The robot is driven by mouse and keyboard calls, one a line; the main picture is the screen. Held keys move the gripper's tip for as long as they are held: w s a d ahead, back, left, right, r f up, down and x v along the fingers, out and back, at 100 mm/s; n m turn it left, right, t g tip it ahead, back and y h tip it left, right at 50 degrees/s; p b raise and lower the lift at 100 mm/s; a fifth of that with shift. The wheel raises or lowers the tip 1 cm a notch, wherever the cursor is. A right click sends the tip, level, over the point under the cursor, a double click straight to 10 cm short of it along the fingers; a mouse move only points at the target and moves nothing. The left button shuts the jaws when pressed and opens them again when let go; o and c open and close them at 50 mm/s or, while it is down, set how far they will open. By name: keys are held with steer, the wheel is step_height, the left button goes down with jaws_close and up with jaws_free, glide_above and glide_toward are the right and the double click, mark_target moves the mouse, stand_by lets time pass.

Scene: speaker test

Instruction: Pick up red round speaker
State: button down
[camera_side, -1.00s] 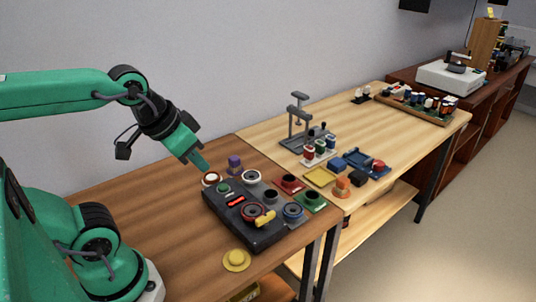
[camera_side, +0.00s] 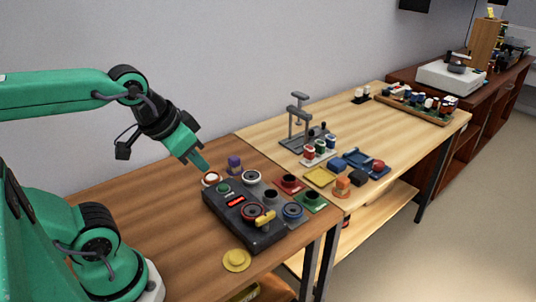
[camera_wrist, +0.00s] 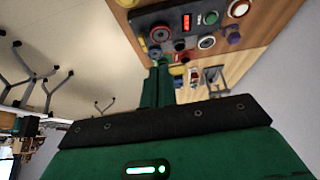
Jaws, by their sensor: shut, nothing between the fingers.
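A small red round piece (camera_side: 378,165) lies at the blue tray (camera_side: 358,158) on the lighter table in the side view. A red-rimmed round part (camera_side: 250,210) sits on the black test box (camera_side: 222,211); it also shows in the wrist view (camera_wrist: 161,33). I cannot tell for certain which one is the speaker. My gripper (camera_side: 206,167) is shut and empty, above the far-left end of the black box. Its green fingers also show in the wrist view (camera_wrist: 158,68). It is apart from both red parts.
A yellow round piece (camera_side: 236,260) lies on the near table. A purple block (camera_side: 234,161), a red square block (camera_side: 289,184) and a green one (camera_side: 310,201) surround the box. A grey press stand (camera_side: 298,120) rises farther back. The near table's left side is clear.

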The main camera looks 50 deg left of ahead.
steer(key=c, duration=2.2)
jaws_free()
steer(key=c, duration=0.8)
jaws_free()
steer(key=n+g, duration=0.5)
steer(key=n, duration=0.4)
glide_toward(253, 210)
steer(key=shift+a, duration=0.15)
steer(key=shift+w+f+g, duration=0.25)
steer(key=shift+f+g, duration=0.05)
steer(key=shift+f, duration=4)
steer(key=shift+c, duration=0.4)
